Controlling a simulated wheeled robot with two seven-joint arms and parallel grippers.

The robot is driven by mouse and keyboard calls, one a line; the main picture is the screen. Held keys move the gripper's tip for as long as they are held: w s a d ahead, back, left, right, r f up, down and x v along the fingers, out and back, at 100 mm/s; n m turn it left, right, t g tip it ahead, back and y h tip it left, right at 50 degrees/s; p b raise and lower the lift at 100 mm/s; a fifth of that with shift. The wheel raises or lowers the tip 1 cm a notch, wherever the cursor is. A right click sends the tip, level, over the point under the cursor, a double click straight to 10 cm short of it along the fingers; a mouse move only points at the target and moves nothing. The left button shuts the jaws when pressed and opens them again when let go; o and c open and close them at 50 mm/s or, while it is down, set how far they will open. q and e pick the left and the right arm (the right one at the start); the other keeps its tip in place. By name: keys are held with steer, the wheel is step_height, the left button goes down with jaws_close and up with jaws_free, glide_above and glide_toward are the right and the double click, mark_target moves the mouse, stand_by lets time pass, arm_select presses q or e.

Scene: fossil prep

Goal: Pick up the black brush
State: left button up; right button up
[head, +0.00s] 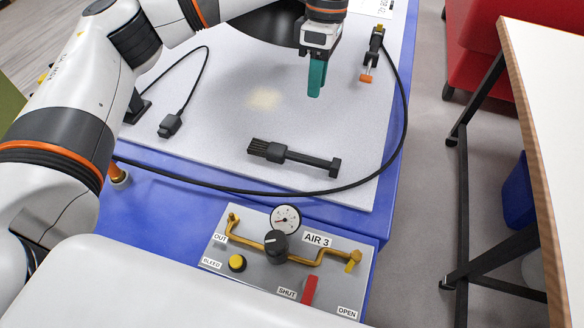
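The black brush (300,157) lies flat on the pale grey work surface (225,125) in the head view. Its bristle end points left and its handle runs right to a wider square end. My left gripper (316,92) hangs above the surface, farther back than the brush and apart from it. Its teal fingers point down and overlap from this angle, so the gap between them does not show. I see nothing held in them. My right gripper is not in view.
A black hose (402,110) curves around the brush's right and front. A tool with an orange tip (366,76) stands back right. A black connector (170,126) lies left. The AIR 3 panel (300,262), with gauge and valves, is in front. A table (545,100) stands right.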

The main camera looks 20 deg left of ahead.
arm_select(q)
steer(key=b, duration=0.6)
glide_toward(311, 157)
steer(key=f, duration=0.1)
steer(key=f+p, duration=0.1)
steer(key=f, duration=0.2)
steer(key=shift+s+a+f+p, duration=0.1)
steer(key=shift+s+a+p, duration=0.2)
steer(key=shift+p, duration=0.1)
steer(key=f, duration=0.1)
steer(key=s+f+p, duration=0.1)
steer(key=f, duration=0.1)
steer(key=f+p, duration=0.1)
steer(key=shift+s+d+f, duration=0.15)
steer(key=shift+d+f, duration=0.15)
steer(key=shift+f, duration=0.4)
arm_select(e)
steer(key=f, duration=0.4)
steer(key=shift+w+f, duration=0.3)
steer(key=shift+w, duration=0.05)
arm_select(q)
steer(key=shift+c, duration=0.2)
jaws_close()
